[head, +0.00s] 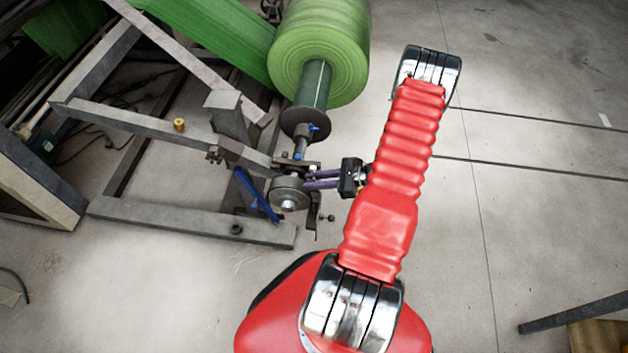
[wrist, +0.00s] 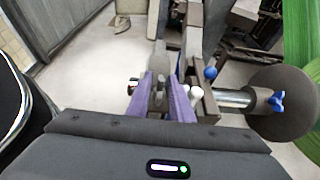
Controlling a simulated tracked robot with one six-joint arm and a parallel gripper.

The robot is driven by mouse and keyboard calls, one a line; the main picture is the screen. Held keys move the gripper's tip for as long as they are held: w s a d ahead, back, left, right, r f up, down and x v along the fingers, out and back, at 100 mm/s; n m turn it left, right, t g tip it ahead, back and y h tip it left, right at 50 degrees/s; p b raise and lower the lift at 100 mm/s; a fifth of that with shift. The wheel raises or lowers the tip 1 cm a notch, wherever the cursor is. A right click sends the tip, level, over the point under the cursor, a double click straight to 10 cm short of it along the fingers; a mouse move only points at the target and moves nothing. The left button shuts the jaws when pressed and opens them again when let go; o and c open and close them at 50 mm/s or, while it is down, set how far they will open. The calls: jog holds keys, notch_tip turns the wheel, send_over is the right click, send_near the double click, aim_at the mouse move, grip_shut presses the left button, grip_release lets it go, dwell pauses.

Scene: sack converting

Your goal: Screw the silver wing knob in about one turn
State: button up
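My gripper (head: 308,179) reaches left from the end of my red-sleeved arm to the end fitting of the roll stand. In the wrist view its two purple fingers (wrist: 162,76) point away from the camera, with a gap between them. A small grey metal piece (wrist: 158,92) shows in that gap; it may be the silver wing knob, but its wings are not clear. I cannot tell whether the fingers touch it. In the head view the fingers and fittings hide that spot.
A grey wheel (head: 289,194) sits just below the fingers. A green roll (head: 320,50) hangs behind. The floor on the right is mostly clear.

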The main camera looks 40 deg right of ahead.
grip_shut()
jog(key=shift+m+t+h, duration=0.3)
jog(key=shift+m+h, duration=0.1)
jog(key=shift+m, duration=0.2)
jog(key=m+t+h, duration=0.1)
jog(key=m+h, duration=0.1)
jog(key=h, duration=0.1)
jog(key=m+t+h, duration=0.1)
jog(key=m+h, duration=0.2)
jog(key=shift+m+g+h, duration=0.4)
jog(key=shift+m+h, duration=2)
jog(key=shift+h, duration=0.3)
jog(key=shift+m+h, duration=0.3)
jog(key=shift+m+h, duration=0.4)
jog(key=shift+h, duration=0.1)
jog(key=shift+o, duration=1)
grip_release()
